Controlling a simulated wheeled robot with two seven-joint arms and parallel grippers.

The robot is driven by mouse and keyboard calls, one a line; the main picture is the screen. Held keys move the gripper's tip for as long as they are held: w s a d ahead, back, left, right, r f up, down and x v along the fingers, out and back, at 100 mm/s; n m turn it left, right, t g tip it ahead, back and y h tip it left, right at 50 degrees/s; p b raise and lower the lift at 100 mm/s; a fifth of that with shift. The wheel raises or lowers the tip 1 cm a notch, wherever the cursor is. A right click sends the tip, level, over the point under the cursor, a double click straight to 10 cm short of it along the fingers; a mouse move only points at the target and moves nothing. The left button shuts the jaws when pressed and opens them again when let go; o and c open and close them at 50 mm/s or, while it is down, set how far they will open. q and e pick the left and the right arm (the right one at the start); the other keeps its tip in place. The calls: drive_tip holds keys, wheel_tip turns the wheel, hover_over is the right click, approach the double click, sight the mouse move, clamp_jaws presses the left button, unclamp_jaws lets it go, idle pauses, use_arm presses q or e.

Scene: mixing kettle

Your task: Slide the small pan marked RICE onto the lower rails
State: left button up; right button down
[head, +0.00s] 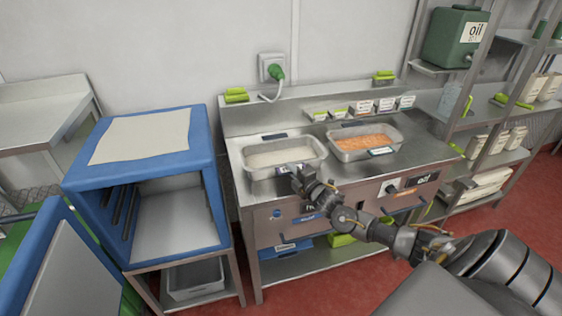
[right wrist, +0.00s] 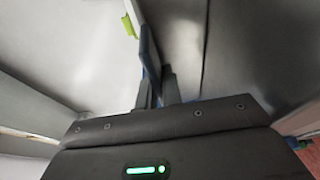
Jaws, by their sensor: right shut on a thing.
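The pan with white contents (head: 272,157), which looks like rice, sits on the left of the steel counter. A label on its front is partly covered by my gripper and I cannot read it. My right gripper (head: 298,172) is at the pan's front rim, shut on it. In the right wrist view the dark fingers (right wrist: 158,85) are close together by pale metal surfaces. The blue cabinet (head: 157,163) stands open at the left, with dark rails (head: 124,212) on its inner left wall. My left gripper is out of view.
A second pan with orange contents (head: 362,143) stands right of the first. The cabinet's open door (head: 70,265) swings out at the front left. A grey bin (head: 192,278) is under the cabinet. Steel shelves (head: 497,155) stand at the right. The cabinet's interior looks empty.

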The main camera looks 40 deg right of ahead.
drive_tip(key=shift+r, duration=0.2)
wheel_tip(320, 180, up, 5)
drive_tip(key=p, duration=0.4)
drive_tip(key=shift+w+d+p, duration=0.1)
drive_tip(key=shift+p, duration=0.25)
